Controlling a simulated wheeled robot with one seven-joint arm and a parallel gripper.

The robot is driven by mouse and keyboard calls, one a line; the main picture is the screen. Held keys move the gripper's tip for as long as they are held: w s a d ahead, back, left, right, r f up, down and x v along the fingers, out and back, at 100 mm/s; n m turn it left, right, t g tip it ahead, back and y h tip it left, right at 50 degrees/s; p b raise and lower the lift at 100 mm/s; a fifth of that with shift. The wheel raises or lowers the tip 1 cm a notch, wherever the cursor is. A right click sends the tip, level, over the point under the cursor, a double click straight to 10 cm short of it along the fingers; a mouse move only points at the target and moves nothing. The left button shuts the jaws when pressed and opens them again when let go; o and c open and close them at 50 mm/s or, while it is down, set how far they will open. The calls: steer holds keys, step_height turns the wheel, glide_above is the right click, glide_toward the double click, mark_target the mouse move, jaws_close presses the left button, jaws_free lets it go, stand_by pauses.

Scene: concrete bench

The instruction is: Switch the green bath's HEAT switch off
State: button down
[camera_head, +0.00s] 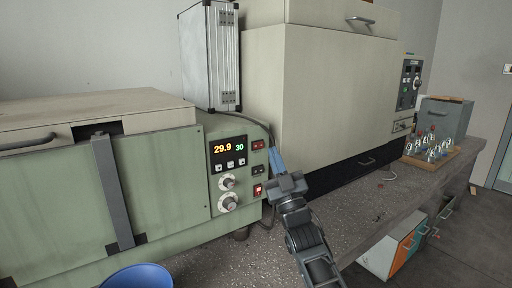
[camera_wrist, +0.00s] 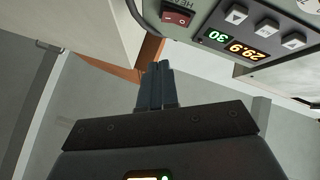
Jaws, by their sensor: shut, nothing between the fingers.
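The green bath (camera_head: 170,190) stands at the left, with its control panel at its right end. A column of three small rocker switches runs down the panel's right edge: a red top one (camera_head: 258,145), a dark middle one (camera_head: 257,170) and a bright red bottom one (camera_head: 258,190). In the wrist view a red rocker (camera_wrist: 178,18) sits beside a partly cut-off label starting "HE". I cannot tell which way it is tipped. My gripper (camera_head: 275,154) is shut and empty, just right of the panel. Its fingertips (camera_wrist: 157,68) appear apart from the rocker.
The display (camera_head: 229,149) reads 29.9 and 30, with two knobs (camera_head: 228,192) below. A large beige oven (camera_head: 318,95) stands behind. A silver finned box (camera_head: 211,55) sits at the back. A blue bowl (camera_head: 137,276) is in front, and a glassware rack (camera_head: 431,153) is at right.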

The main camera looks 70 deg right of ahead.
steer(key=shift+s+a, duration=0.35)
steer(key=shift+s, duration=0.45)
steer(key=s+a+f+n+y, duration=0.25)
steer(key=a+f+y, duration=0.4)
steer(key=a, duration=0.45)
steer(key=s+a+f+n+y, duration=0.25)
steer(key=a+f+y, duration=0.35)
steer(key=a, duration=0.6)
steer(key=s+a+f+g+y, duration=0.2)
steer(key=s+a+g+y, duration=0.2)
steer(key=s+a, duration=1.1)
steer(key=shift+s+f+g+y, duration=0.3)
steer(key=shift+f+y, duration=0.1)
steer(key=shift+y, duration=0.45)
steer(key=shift+a, duration=0.1)
